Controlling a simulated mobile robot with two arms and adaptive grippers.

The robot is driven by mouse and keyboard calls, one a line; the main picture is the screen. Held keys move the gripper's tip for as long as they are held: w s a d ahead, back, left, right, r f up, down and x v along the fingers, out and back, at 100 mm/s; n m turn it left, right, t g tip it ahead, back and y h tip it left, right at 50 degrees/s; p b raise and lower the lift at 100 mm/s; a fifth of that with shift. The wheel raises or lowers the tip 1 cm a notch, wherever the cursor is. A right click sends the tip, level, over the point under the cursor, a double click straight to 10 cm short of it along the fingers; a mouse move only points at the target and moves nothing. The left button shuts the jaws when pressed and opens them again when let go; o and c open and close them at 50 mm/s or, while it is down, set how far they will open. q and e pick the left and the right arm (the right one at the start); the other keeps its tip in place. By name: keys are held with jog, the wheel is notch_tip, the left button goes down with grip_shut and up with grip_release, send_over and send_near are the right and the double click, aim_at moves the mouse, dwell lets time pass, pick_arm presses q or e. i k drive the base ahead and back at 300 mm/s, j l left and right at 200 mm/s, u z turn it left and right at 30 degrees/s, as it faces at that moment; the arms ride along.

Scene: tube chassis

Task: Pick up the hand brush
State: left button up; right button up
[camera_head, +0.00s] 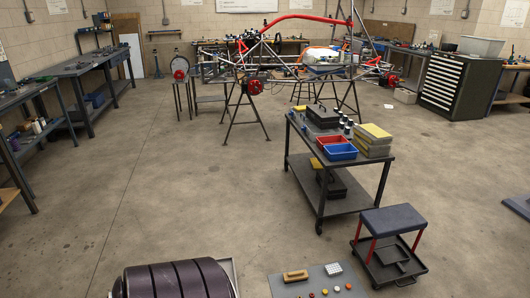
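A tan, block-shaped object (296,276) that looks like the hand brush lies on a grey board or tabletop (283,289) at the bottom edge of the head view. It is small here, and its bristles cannot be made out. Neither of my grippers is in view, so nothing shows of what they hold or where they are relative to the brush.
Beside the brush lie a white gridded block (333,269) and several small coloured round pieces (324,291). A rolling stool (392,220) and a cart (341,204) with bins stand beyond. A tube chassis (300,55) rests on stands farther back. The left floor is clear.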

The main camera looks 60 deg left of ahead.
aim_at(290, 277)
jog(key=u, duration=1.95)
jog(key=i+l+u, duration=0.25)
jog(key=u, duration=0.25)
jog(key=i+l+u, duration=0.2)
jog(key=l+u, duration=0.3)
jog(key=i+l+u, duration=0.1)
jog(key=l+u, duration=0.35)
